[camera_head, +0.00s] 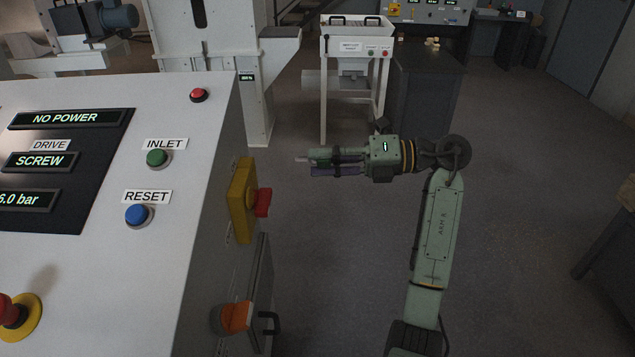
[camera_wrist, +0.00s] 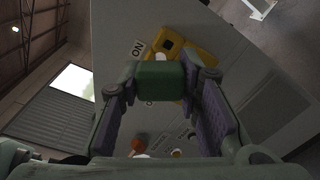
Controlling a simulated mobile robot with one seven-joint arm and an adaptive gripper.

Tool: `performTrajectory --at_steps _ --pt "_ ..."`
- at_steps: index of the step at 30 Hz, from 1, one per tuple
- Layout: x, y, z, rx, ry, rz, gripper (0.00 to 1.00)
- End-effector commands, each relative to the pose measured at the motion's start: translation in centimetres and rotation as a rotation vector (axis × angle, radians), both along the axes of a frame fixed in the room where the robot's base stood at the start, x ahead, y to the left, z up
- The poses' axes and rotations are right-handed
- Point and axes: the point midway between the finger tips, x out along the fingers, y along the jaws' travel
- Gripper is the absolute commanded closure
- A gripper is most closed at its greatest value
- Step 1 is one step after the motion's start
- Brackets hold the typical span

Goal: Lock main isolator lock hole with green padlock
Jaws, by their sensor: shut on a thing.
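My gripper (camera_head: 318,164) is shut on the green padlock (camera_head: 320,153), whose pale shackle points left toward the console's side. In the wrist view the green padlock (camera_wrist: 160,75) spans between my two fingertips. The main isolator (camera_head: 241,200) is a yellow plate with a red handle (camera_head: 262,203) on the console's right side. My gripper is to its right, slightly higher in the picture and apart from it. In the wrist view the yellow isolator (camera_wrist: 196,55) is partly behind the padlock and a finger, near an "ON" label (camera_wrist: 138,48). I cannot make out the lock hole clearly.
The console (camera_head: 160,240) carries displays, a green button (camera_head: 157,158) and a blue button (camera_head: 139,215). Below the isolator are an orange handle (camera_head: 235,318) and a dark box (camera_head: 262,285). A white hopper stand (camera_head: 352,50) is behind. The floor right of the console is clear around my arm.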

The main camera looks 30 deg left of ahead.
Motion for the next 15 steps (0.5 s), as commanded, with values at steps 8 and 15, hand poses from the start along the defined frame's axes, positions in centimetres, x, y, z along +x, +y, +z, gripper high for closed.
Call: performTrajectory --at_steps 8,15 --pt "-0.6 1.2 -2.9 0.071 0.030 0.018 1.00" --pt "-0.6 1.2 -2.9 0.069 0.029 0.017 1.00"
